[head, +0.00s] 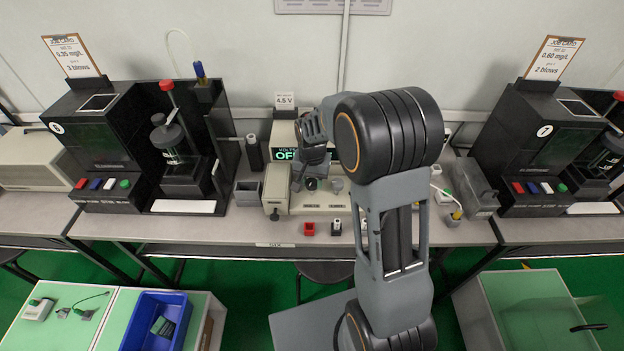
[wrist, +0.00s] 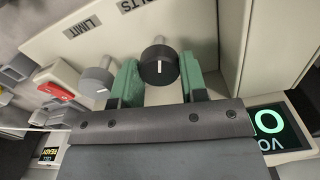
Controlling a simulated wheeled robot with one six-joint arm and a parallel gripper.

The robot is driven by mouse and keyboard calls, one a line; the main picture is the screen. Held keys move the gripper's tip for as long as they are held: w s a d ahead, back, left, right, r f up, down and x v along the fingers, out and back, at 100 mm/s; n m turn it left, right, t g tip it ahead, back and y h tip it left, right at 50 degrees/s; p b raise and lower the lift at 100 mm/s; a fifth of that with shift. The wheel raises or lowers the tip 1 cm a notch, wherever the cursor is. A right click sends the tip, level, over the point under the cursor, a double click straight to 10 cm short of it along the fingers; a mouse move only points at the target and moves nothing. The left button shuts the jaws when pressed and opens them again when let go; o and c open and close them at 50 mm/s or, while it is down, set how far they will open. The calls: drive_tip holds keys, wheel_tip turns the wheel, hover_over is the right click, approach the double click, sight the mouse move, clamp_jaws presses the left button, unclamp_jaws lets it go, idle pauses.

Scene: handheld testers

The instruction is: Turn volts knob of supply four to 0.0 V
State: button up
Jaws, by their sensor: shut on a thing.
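The cream power supply (head: 335,203) stands on the middle bench. Its lit display (head: 286,154) reads OFF in green beside the word VOLTS, and it shows only in part in the wrist view (wrist: 268,128). The black volts knob (wrist: 158,64) has a white pointer line and sits under a partly hidden VOLTS label. My gripper (wrist: 160,80) has its green fingers shut on the knob, one on each side. In the head view my gripper (head: 311,177) is at the supply's front, partly hiding it. A grey knob (wrist: 97,79) is beside it, near the LIMIT label (wrist: 83,26).
A card reading 4.5 V (head: 284,100) stands above the supply. A red socket block (head: 309,229) and other small parts lie before it. Dark tester stations stand left (head: 95,135) and right (head: 535,135). A red switch (wrist: 57,80) is near the grey knob.

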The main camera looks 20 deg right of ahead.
sight(311, 181)
drive_tip(key=shift+a+n, duration=0.1)
drive_tip(key=shift+n, duration=2)
drive_tip(key=o, duration=0.9)
drive_tip(key=shift+r, duration=0.1)
wheel_tip(311, 181, up, 14)
drive_tip(key=shift+f+p, duration=0.15)
drive_tip(key=shift+p, duration=0.45)
drive_tip(key=s+r+t+p, duration=0.1)
drive_tip(key=s, duration=0.5)
drive_tip(key=s+r+n+t+p, duration=0.1)
drive_tip(key=s+r+p, duration=0.1)
drive_tip(key=s, duration=0.3)
drive_tip(key=s+r+t+p, duration=0.1)
drive_tip(key=s, duration=0.5)
drive_tip(key=shift+s+a+r+n+t, duration=0.1)
drive_tip(key=shift+s+r+n+t, duration=0.2)
drive_tip(key=shift+r, duration=0.05)
